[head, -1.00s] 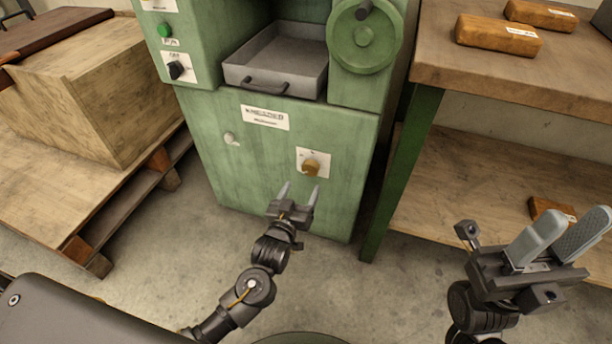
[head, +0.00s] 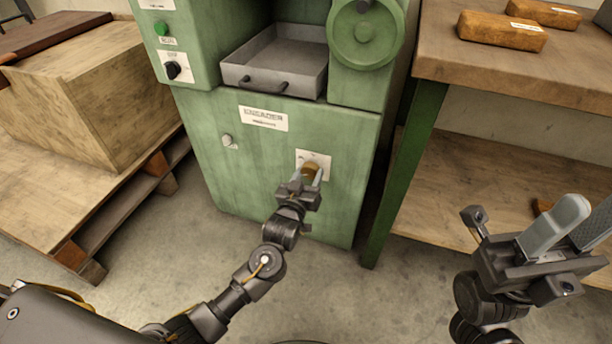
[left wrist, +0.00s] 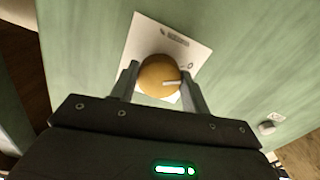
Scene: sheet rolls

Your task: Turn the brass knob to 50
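The brass knob (head: 311,168) sits on a white dial plate (head: 325,160) on the front of the green machine. In the left wrist view the knob (left wrist: 159,76) is round with a pale pointer line toward the right; the plate's print (left wrist: 176,36) is too blurred to read. My left gripper (head: 307,178) is at the knob. Its fingers stand on either side of the knob (left wrist: 160,82), with a small gap seeming to show, so I see no clear grip. My right gripper (head: 575,228) is open and empty at the lower right, away from the machine.
A grey tray (head: 280,62) and a green handwheel (head: 364,33) are above on the machine. A small round knob (head: 227,140) is left on the panel. A workbench (head: 520,75) with wrapped bars stands right; a wooden crate (head: 85,100) on a pallet stands left.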

